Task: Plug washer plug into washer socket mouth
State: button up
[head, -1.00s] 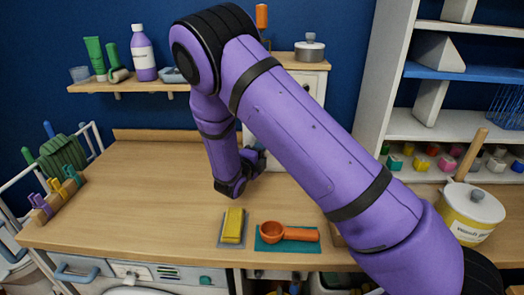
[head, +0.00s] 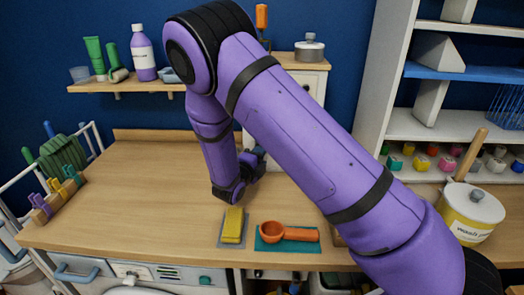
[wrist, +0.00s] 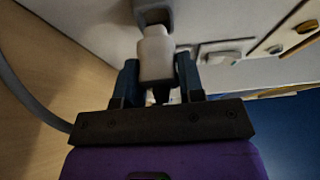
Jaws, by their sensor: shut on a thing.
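In the wrist view, my gripper (wrist: 158,72) is shut on a pale grey plug, the washer plug (wrist: 156,48), which sits between its two dark blue fingers. The plug's far end meets or overlaps a darker grey fitting (wrist: 153,14) at the top edge, which looks like the washer socket mouth. I cannot tell whether the plug is inside it or only in front of it. In the head view, my arm bends down to the wooden counter, and the fingers, plug and socket cannot be made out there.
A grey cable (wrist: 28,105) curves along the left of the wrist view. In the head view, a yellow sponge (head: 233,225) and an orange scoop (head: 285,232) lie at the counter's front, close to my wrist.

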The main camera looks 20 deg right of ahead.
jog(key=shift+s+a, duration=0.3)
jog(key=shift+s, duration=0.45)
jog(key=shift+s+a, duration=0.3)
jog(key=shift+s, duration=0.4)
jog(key=shift+r, duration=0.15)
jog(key=s+d, duration=0.3)
jog(key=d, duration=1)
dwell(1.3)
dwell(0.7)
jog(key=shift+w, duration=0.3)
jog(key=shift+w+d, duration=0.25)
jog(key=shift+w, duration=0.3)
jog(key=shift+w+d, duration=0.25)
jog(key=shift+w, duration=0.25)
dwell(1.1)
